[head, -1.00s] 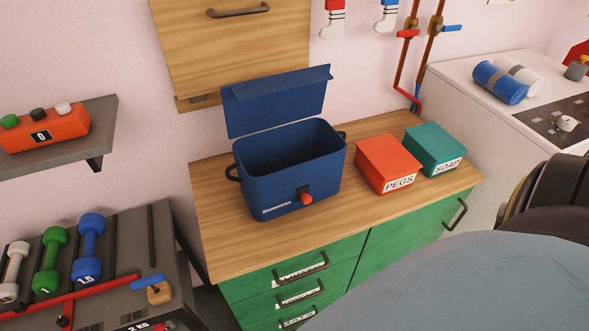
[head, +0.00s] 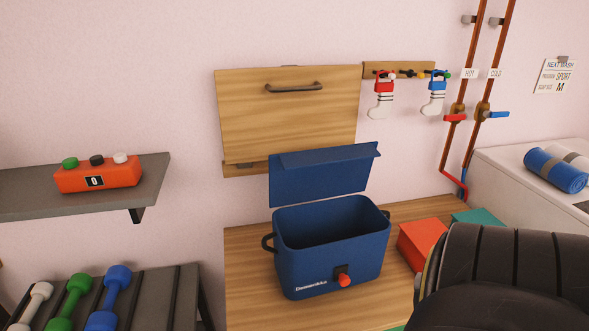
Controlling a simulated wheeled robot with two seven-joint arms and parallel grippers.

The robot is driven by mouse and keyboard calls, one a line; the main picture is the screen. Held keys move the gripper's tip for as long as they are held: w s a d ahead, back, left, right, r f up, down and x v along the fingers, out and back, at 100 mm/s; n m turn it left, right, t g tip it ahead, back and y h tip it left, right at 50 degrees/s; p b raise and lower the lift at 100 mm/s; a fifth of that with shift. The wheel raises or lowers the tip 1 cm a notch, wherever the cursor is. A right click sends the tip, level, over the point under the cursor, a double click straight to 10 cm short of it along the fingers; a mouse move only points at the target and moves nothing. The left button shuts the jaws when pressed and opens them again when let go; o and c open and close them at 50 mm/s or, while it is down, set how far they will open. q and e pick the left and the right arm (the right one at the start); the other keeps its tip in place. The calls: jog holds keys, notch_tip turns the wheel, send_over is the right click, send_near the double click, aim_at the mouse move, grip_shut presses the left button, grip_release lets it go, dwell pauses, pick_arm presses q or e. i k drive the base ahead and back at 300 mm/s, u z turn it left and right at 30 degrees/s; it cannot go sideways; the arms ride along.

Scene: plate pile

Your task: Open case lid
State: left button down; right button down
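A blue case (head: 318,267) with black side handles and a red-tipped front latch (head: 343,279) stands on the wooden counter. Its blue lid (head: 322,180) is raised upright behind the opening, and the inside looks empty. Neither gripper shows in the head view. A dark rounded part, which looks like one of my arm links, fills the lower right corner and hides part of the counter.
A red box (head: 419,241) and a teal box (head: 477,218) sit right of the case, partly hidden. A wooden wall panel (head: 290,115) is behind the lid. A grey shelf (head: 150,180) and dumbbells (head: 110,298) are at left. Bare counter (head: 247,290) lies left of the case.

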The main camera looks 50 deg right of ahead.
aim_at(296, 178)
jog(key=u, duration=0.05)
jog(key=k, duration=0.85)
jog(key=z, duration=0.95)
jog(key=i, duration=0.5)
